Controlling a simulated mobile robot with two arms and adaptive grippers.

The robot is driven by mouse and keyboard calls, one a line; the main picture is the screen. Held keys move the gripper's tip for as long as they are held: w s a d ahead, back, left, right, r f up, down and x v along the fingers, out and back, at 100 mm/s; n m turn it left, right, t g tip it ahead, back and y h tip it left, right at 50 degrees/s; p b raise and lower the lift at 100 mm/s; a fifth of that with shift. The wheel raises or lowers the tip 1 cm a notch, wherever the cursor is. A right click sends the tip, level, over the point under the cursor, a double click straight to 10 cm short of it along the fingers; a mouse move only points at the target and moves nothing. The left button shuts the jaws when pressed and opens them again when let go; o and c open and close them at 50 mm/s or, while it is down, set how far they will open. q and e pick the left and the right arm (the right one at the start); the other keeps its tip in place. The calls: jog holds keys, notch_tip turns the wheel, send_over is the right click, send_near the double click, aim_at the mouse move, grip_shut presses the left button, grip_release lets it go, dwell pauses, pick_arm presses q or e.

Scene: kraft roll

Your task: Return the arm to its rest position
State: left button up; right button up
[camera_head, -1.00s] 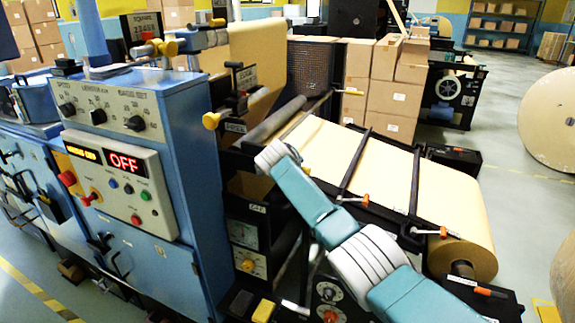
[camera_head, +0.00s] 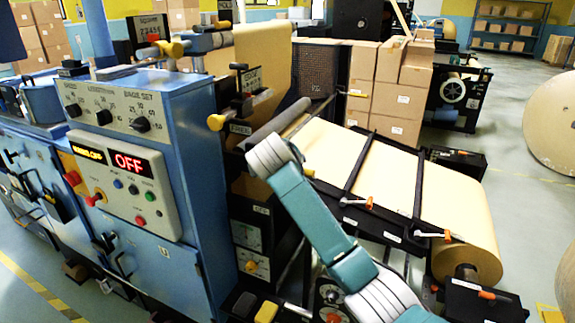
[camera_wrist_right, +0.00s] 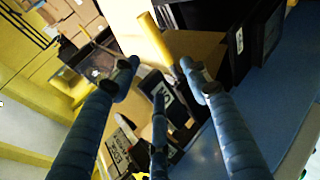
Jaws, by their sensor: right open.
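My right arm (camera_head: 315,215), teal with white-grey joints, comes in from the bottom right of the head view and rises in front of the machine. Its upper end bends near the dark roller (camera_head: 275,124); no gripper shows there. In the right wrist view my right gripper (camera_wrist_right: 160,75) is open and empty, its fingers spread apart. A yellow bar (camera_wrist_right: 155,40) and a blue surface (camera_wrist_right: 265,120) show beyond the fingers. My left gripper is in neither view.
The blue control cabinet (camera_head: 185,180), with a red OFF display (camera_head: 130,162), stands left of the arm. The kraft paper web (camera_head: 390,180) and its roll (camera_head: 470,255) lie to the right. Stacked cartons (camera_head: 385,95) stand behind. Open floor (camera_head: 510,210) lies at the right.

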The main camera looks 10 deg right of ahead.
jog(key=shift+s+a+r, duration=0.1)
jog(key=shift+s+r, duration=0.15)
jog(key=shift+s, duration=0.1)
jog(key=s+d+f+m+g+y+b, duration=0.1)
jog(key=s+f+g, duration=0.15)
jog(key=f, duration=1.35)
jog(key=s+d+f+m+g+y+b, duration=0.1)
jog(key=s+f+b, duration=0.15)
jog(key=f, duration=1.35)
jog(key=s+d+f+m+g+b, duration=0.1)
jog(key=s+f, duration=0.6)
jog(key=f, duration=0.4)
jog(key=s+d+f+m+g, duration=0.1)
jog(key=s+f, duration=0.6)
jog(key=f, duration=0.4)
jog(key=s+d+f+m+g+b, duration=0.1)
jog(key=s+d+f, duration=0.1)
jog(key=s+f, duration=0.8)
jog(key=s+d+f+m+g+y+b, duration=0.15)
jog(key=s+f, duration=0.45)
jog(key=s, duration=0.8)
jog(key=s+d+f+m+g+b, duration=0.1)
jog(key=s+f+m, duration=0.1)
jog(key=s+f, duration=0.85)
jog(key=s+d+f+m+g, duration=0.1)
jog(key=s+d+m, duration=0.1)
jog(key=s, duration=1.5)
jog(key=shift+d+f+b, duration=0.2)
jog(key=shift+d+b, duration=0.05)
jog(key=shift+b, duration=0.1)
